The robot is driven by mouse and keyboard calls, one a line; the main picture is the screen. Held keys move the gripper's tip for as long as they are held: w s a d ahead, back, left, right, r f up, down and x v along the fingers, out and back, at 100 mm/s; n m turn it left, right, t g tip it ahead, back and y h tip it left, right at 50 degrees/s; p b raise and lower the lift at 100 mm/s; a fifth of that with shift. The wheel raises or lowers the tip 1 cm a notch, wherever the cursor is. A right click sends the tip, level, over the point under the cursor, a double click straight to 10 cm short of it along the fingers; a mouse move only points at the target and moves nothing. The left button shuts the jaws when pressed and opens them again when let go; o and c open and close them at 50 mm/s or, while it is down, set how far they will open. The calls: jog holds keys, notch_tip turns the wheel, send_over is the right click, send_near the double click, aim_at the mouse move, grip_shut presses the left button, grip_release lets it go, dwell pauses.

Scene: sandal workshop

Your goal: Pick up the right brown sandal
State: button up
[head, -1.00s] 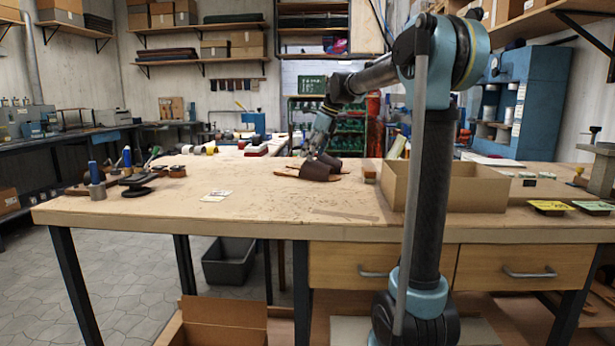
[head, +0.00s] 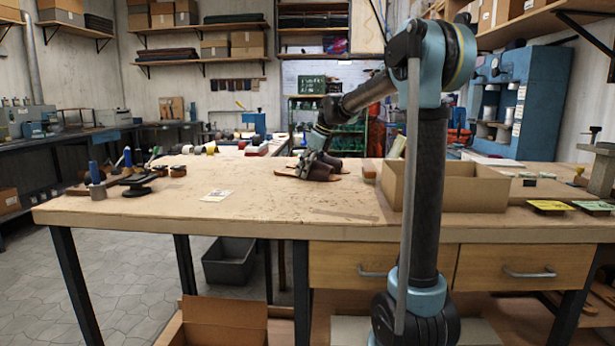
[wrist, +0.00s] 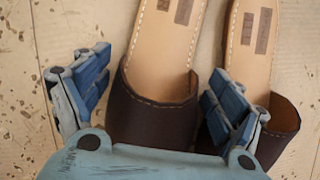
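Two brown sandals with dark straps and tan insoles lie side by side on the workbench, toes toward the bottom of the wrist view. The left sandal in the wrist view (wrist: 150,108) lies between my gripper's fingers. The right one in that view (wrist: 278,128) lies outside them, partly covered by the right finger. My gripper (wrist: 156,98) is open, its blue fingers on either side of the left sandal's strap; contact cannot be told. In the head view my gripper (head: 308,166) is at the sandals (head: 325,172) and hides part of them.
An open cardboard box (head: 472,190) stands on the workbench (head: 250,212) right of the sandals. Tools with blue handles (head: 128,160) stand at the left, and a small card (head: 215,195) lies in front. The bench front-centre is mostly clear.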

jog(key=c, duration=0.9)
jog(key=shift+c, duration=0.2)
